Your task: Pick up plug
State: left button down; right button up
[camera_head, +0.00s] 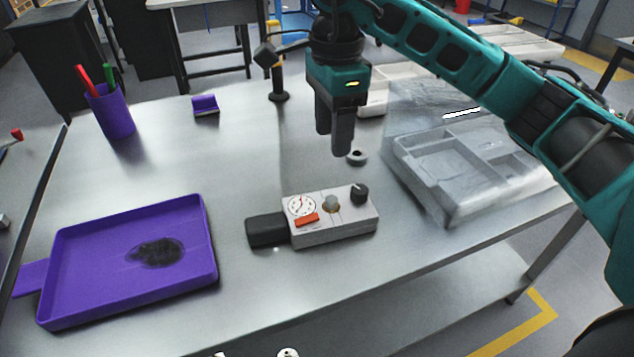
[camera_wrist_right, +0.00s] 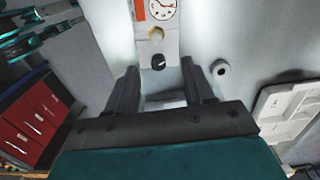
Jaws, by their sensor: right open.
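A small grey round piece with a dark hole (camera_head: 356,157) lies on the metal table behind the box; it may be the plug. It also shows in the right wrist view (camera_wrist_right: 220,69), just right of my fingers. A light grey box (camera_head: 335,232) has a dial, a red switch, a brass knob and a black knob (camera_head: 360,193). My right gripper (camera_head: 334,143) points down, open and empty, above the table behind the box. In the wrist view, the black knob (camera_wrist_right: 158,62) appears between its fingertips (camera_wrist_right: 159,77). Part of my left arm shows at the wrist view's upper left; its jaws are unclear.
A purple tray (camera_head: 75,245) with a dark patch lies at the left. A purple pen cup (camera_head: 112,112) stands behind it. A compartment tray (camera_head: 455,205) sits right, partly behind a blurred clear area. A black block (camera_head: 265,230) adjoins the box. The table's middle left is clear.

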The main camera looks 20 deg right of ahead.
jog(key=b, duration=0.1)
send_over(332, 199)
jog(key=f, duration=0.7)
jog(key=shift+w+d, duration=0.1)
jog(key=shift+w, duration=0.25)
jog(key=f, duration=0.4)
jog(key=shift+s+f, duration=0.3)
jog(key=shift+s, duration=0.05)
jog(key=shift+f, duration=0.6)
pick_arm(q)
jog(key=shift+s+f, duration=0.3)
jog(key=shift+f, duration=0.3)
pick_arm(e)
jog(key=shift+c, duration=0.4)
pick_arm(q)
jog(key=shift+s+f, duration=0.15)
jog(key=shift+s, duration=0.1)
pick_arm(e)
grip_shut()
